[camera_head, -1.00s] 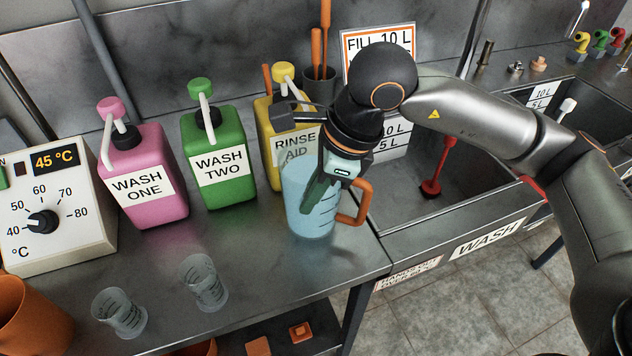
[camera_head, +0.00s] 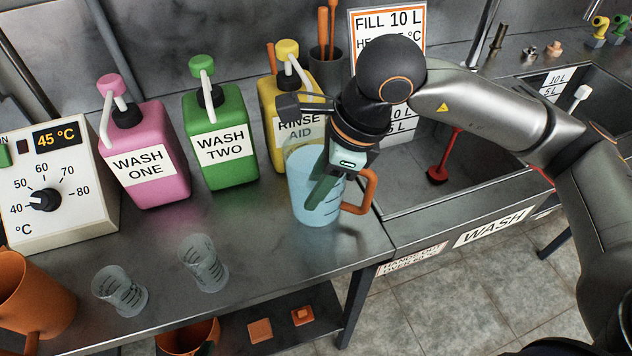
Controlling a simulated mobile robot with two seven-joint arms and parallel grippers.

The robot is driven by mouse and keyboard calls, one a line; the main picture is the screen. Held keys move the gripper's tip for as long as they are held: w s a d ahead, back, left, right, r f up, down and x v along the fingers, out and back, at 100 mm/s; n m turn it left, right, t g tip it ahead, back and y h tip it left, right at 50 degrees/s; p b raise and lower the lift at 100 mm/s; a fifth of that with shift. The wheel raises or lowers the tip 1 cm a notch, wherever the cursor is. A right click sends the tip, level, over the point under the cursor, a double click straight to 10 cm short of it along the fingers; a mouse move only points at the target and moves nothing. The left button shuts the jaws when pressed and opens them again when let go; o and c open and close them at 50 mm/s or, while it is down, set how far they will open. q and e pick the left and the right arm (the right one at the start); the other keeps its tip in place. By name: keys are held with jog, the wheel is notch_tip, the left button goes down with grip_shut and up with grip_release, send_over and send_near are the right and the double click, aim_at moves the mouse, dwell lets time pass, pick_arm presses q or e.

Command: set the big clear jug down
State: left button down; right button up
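The big clear jug (camera_head: 304,200) has an orange handle on its right and bluish liquid in it. It is upright at the counter's right end, beside the sink, in front of the yellow bottle. Its base appears at counter level; I cannot tell whether it bears on the counter. My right gripper (camera_head: 322,180) reaches down around the jug, one green-padded finger along its near side. It appears shut on the jug's body; the far finger is mostly hidden. My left gripper is not in view.
Pink (camera_head: 150,185), green (camera_head: 228,176) and yellow (camera_head: 272,100) bottles stand behind on the steel counter (camera_head: 250,225). Two small clear cups (camera_head: 203,268) stand in front. An orange jug (camera_head: 30,295) is at left. The sink (camera_head: 410,185) lies right. Bare counter lies left of the jug.

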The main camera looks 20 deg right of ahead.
jog(key=shift+r, duration=0.1)
jog(key=v, duration=1.2)
